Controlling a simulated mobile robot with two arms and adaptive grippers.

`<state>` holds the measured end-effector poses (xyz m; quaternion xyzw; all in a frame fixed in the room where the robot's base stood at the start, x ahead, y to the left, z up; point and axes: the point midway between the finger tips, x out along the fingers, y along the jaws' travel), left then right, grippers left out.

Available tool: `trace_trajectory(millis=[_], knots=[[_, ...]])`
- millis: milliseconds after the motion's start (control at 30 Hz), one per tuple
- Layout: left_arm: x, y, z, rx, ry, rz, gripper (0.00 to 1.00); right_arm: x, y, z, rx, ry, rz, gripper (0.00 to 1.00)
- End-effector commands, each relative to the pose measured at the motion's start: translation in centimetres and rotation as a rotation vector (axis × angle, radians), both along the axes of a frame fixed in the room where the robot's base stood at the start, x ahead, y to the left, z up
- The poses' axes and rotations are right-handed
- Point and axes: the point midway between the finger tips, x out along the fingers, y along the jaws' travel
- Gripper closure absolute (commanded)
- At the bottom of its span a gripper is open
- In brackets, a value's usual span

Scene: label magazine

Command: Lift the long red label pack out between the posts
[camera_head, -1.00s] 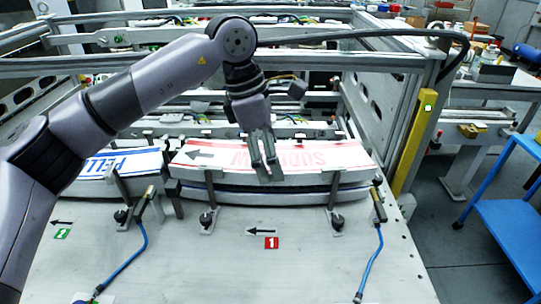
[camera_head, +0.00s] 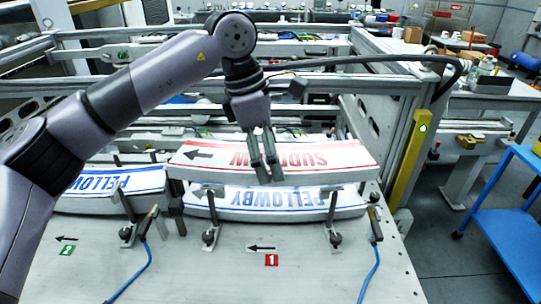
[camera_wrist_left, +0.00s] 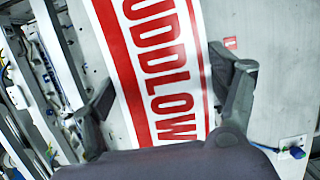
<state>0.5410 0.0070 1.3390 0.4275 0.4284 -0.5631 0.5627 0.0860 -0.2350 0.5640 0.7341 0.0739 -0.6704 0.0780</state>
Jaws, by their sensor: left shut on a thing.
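The gripper is shut across the pack's middle. The pack hangs above a blue-lettered "FELLOWBY" pack (camera_head: 290,200), with a gap showing between them. In the left wrist view, the red pack (camera_wrist_left: 155,70) lies between the two fingers (camera_wrist_left: 160,112). Posts (camera_head: 333,205) and (camera_head: 211,208) stand at the front of the right-hand bay. My right gripper is not in view.
Another blue-lettered pack (camera_head: 110,180) lies in the left bay, partly behind my arm. A yellow upright (camera_head: 408,160) stands to the right. Blue hoses (camera_head: 372,275) run over the plate. A red marker (camera_head: 271,260) and a green marker (camera_head: 66,251) lie in front, where the plate is mostly clear.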

Motion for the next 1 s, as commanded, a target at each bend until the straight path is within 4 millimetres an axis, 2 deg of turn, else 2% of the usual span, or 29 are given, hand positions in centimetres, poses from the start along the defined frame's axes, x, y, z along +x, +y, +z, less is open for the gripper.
trace_trajectory(millis=[33, 1000], knots=[[0.0, 0.0, 0.6, -0.003, -0.002, 0.000, 0.72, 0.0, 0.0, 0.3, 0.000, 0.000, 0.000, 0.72], [0.0, -0.1, 5.1, -0.002, -0.003, 0.000, 0.72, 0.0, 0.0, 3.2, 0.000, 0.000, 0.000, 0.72]])
